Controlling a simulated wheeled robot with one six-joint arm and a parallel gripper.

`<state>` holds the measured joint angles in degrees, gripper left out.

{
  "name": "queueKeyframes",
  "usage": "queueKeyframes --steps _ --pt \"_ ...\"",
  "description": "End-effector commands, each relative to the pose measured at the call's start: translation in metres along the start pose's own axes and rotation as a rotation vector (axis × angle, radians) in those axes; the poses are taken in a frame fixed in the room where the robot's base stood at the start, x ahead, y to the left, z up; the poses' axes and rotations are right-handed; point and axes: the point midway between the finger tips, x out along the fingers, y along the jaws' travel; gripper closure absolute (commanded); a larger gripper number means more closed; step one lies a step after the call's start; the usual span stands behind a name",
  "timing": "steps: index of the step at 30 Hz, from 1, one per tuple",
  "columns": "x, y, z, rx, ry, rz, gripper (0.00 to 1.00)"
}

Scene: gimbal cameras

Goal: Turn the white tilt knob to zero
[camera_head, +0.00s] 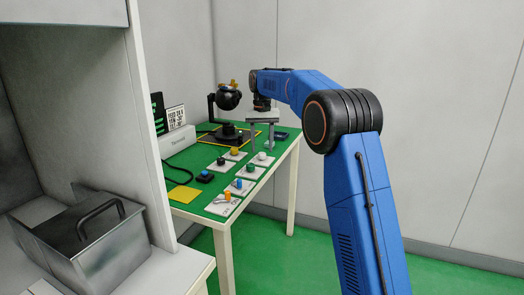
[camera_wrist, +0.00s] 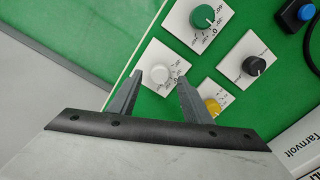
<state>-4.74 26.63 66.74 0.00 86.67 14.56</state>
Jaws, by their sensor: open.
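The white knob (camera_wrist: 166,79) sits on a white square plate with dial markings in the wrist view, and it shows small at the table's right side in the head view (camera_head: 262,155). My gripper (camera_wrist: 160,78) is open, with one grey finger on each side of the white knob in the picture. I cannot tell how high the fingertips are above it, and no contact shows. In the head view my gripper (camera_head: 262,145) hangs pointing down over that part of the table.
A green knob (camera_wrist: 203,16), a black knob (camera_wrist: 254,65) and a partly covered yellow knob (camera_wrist: 211,106) stand close by on their own plates. A black gimbal camera (camera_head: 228,98) stands at the back of the green table (camera_head: 183,206). A metal box (camera_head: 95,250) sits at front left.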

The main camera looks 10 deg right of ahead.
Motion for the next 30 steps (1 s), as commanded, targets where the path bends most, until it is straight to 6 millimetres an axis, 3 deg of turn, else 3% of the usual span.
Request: queueKeyframes --steps 6,16,17,22,30 --pt "0.018 0.0 0.0 0.0 0.001 0.0 0.55" --pt "0.022 0.0 0.0 0.0 0.001 0.0 0.55" --pt "0.022 0.0 0.0 0.0 0.001 0.0 0.58" --pt "0.022 0.0 0.0 0.0 0.001 0.0 0.97" --pt "0.022 0.0 0.0 -0.022 0.001 0.0 0.96"
